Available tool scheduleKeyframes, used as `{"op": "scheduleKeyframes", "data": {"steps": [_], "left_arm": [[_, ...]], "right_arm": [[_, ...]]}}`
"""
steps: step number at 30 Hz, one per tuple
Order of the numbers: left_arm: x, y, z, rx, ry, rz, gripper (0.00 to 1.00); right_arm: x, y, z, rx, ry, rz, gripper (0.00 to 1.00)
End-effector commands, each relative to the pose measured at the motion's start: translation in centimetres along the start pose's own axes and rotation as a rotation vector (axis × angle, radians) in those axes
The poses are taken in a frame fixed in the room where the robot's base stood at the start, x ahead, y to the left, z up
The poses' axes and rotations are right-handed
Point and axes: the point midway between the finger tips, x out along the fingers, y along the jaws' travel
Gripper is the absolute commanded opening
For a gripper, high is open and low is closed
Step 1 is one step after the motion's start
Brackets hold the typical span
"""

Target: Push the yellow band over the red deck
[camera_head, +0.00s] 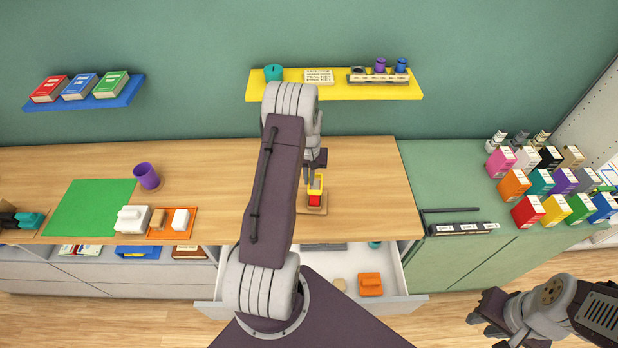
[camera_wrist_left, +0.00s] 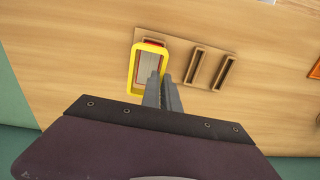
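The yellow band (camera_head: 317,182) is an upright-walled rectangular ring at the top of the red deck (camera_head: 314,199), which stands on a wooden holder on the desk. In the left wrist view the band (camera_wrist_left: 135,70) frames the deck's pale top, with a red edge (camera_wrist_left: 153,42) showing. I cannot tell how far down the band sits. My left gripper (camera_wrist_left: 161,78) has its fingers close together, one on each side of the band's right wall. In the head view my left gripper (camera_head: 317,160) is above the holder. My right gripper (camera_head: 484,312) is away at the lower right.
The wooden holder (camera_wrist_left: 180,48) has two empty slots beside the deck. An open drawer (camera_head: 402,299) with an orange item lies below the desk edge. A green mat (camera_head: 90,205) and purple cup (camera_head: 147,176) are left. Several coloured boxes stand at right.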

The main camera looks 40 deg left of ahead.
Motion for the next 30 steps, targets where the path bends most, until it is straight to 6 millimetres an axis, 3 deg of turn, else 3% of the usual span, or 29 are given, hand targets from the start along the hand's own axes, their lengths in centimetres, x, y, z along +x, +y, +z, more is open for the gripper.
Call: {"op": "scheduleKeyframes", "data": {"steps": [13, 24, 30], "left_arm": [[1.4, 0.0, 0.0, 0.000, -0.001, 0.000, 0.00], [-0.2, 0.0, 0.0, 0.000, 0.001, 0.000, 0.00], [-0.1, 0.0, 0.0, 0.000, 0.000, 0.000, 0.00]], "right_arm": [[1.0, 0.0, 0.1, 0.000, 0.000, 0.000, 0.27], [-0.2, 0.0, 0.0, 0.000, 0.000, 0.000, 0.27], [-0.1, 0.0, 0.0, 0.000, 0.000, 0.000, 0.27]]}}
